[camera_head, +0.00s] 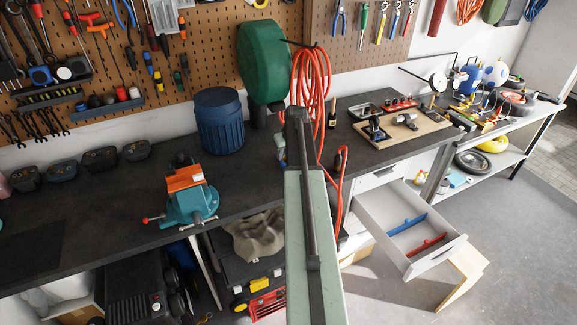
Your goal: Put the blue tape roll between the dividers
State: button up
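The open white drawer (367,206) under the bench at the right holds a blue divider (407,224) and a red divider (428,245). They lie roughly parallel across its floor, and the strip between them looks empty. I cannot make out a blue tape roll for certain. A small bluish object (281,152) shows just left of my arm on the bench, partly hidden and too small to name. My arm rises through the middle of the view. My gripper cannot be seen; it may be hidden behind the arm.
A teal and orange vise (188,195) and a blue barrel (219,121) stand on the dark workbench (90,225). A green reel (263,62) and orange cable (311,80) hang behind my arm. A wooden board with tools (400,138) lies right. A wooden stool (467,268) stands by the drawer.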

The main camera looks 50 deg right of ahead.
aim_at(282, 161)
jog(key=b+x, duration=0.2)
jog(key=shift+w+f+b, duration=0.2)
jog(key=shift+f+b, duration=0.1)
jog(key=b+x, duration=0.4)
jog(key=x, duration=0.1)
jog(key=shift+w+d+f+b, duration=0.1)
jog(key=shift+w+d+b, duration=0.1)
jog(key=shift+b, duration=0.2)
jog(key=shift+a+r, duration=0.1)
jog(key=shift+r, duration=0.1)
jog(key=shift+c, duration=0.3)
grip_shut()
